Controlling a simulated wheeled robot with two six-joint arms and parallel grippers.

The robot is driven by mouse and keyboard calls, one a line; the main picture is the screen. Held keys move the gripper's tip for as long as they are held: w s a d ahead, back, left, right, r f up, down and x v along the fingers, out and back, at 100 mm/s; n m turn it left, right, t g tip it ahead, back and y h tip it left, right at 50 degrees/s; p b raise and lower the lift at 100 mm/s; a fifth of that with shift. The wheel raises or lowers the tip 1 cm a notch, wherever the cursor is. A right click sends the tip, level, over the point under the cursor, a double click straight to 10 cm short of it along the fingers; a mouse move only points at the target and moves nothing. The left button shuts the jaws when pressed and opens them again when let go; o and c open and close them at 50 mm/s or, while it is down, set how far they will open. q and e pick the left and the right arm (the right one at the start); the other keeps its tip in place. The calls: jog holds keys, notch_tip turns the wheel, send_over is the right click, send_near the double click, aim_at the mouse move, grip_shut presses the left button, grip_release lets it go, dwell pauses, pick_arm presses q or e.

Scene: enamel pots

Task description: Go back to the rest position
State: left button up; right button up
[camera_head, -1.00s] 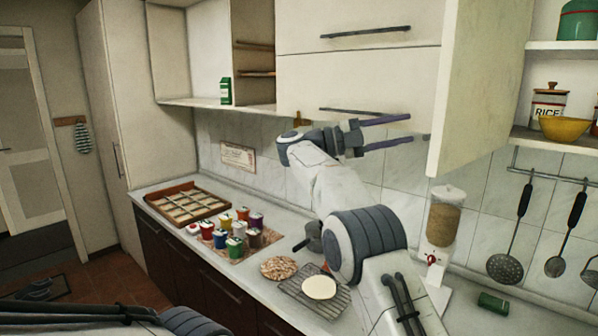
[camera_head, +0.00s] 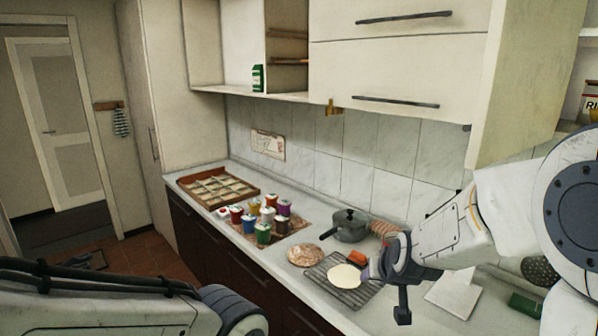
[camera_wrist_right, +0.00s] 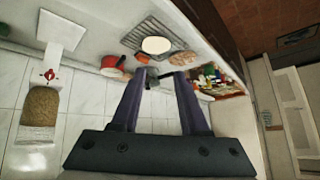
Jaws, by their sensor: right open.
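My right gripper (camera_head: 372,270) hangs over the counter beside the wire rack, seen nearly end-on in the head view. In the right wrist view its two purple fingers (camera_wrist_right: 160,78) are apart with nothing held between them. My left arm crosses the lower left of the head view, but its gripper is out of the picture.
The counter holds a wooden tray (camera_head: 183,183), several colored enamel pots (camera_head: 263,234), a round trivet (camera_head: 304,255), a wire rack (camera_head: 325,277) with a pale disc (camera_head: 346,277), and a grey lidded pot (camera_head: 349,226). A dispenser (camera_wrist_right: 41,108) stands by the wall. Cabinets (camera_head: 400,60) overhang.

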jog(key=s+d+f+n+g, duration=0.1)
jog(key=s+f+g, duration=0.2)
jog(key=s, duration=0.5)
jog(key=s+f+g, duration=0.2)
jog(key=s+f, duration=0.2)
jog(key=s, duration=0.4)
jog(key=s+a+r+n+g+b, duration=0.1)
jog(key=s+a+n+g+b, duration=0.2)
jog(key=s+a+n, duration=0.4)
jog(key=s+a+b, duration=0.1)
jog(key=s+a, duration=0.5)
jog(key=s, duration=0.1)
jog(key=shift+n+y+b, duration=0.3)
jog(key=shift+y+b, duration=0.05)
jog(key=shift+y, duration=0.05)
jog(key=shift+a, duration=0.15)
